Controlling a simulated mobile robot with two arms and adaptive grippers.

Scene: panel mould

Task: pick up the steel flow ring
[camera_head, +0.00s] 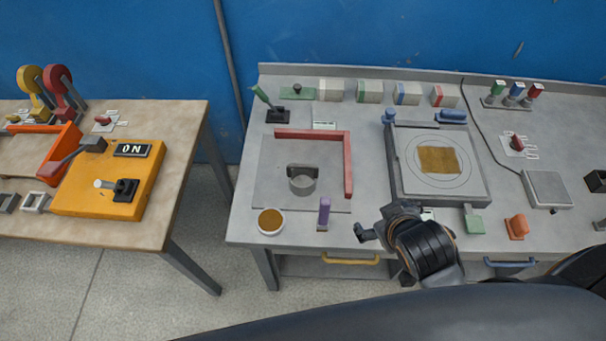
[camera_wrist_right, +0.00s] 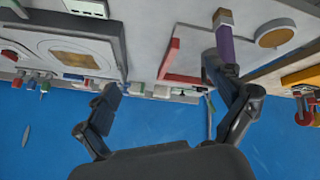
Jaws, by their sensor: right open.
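The steel flow ring (camera_head: 302,184) is a short grey cylinder with an upright dark grey tab at its back. It stands on a flat grey plate (camera_head: 268,195), inside the corner of a red L-shaped bar (camera_head: 348,165). My right gripper (camera_head: 380,245) is near the bench's front edge, to the right of the ring and in front of it, apart from it. In the right wrist view the gripper (camera_wrist_right: 160,76) has its fingers spread with nothing between them. I cannot make out the ring in that view. My left gripper is not in view.
A purple upright block (camera_head: 324,212) stands between ring and gripper; it shows by one finger in the wrist view (camera_wrist_right: 224,42). A round tub (camera_head: 270,221) is front left. A framed tray (camera_head: 440,190) with a brown square lies right. Several small boxes line the back.

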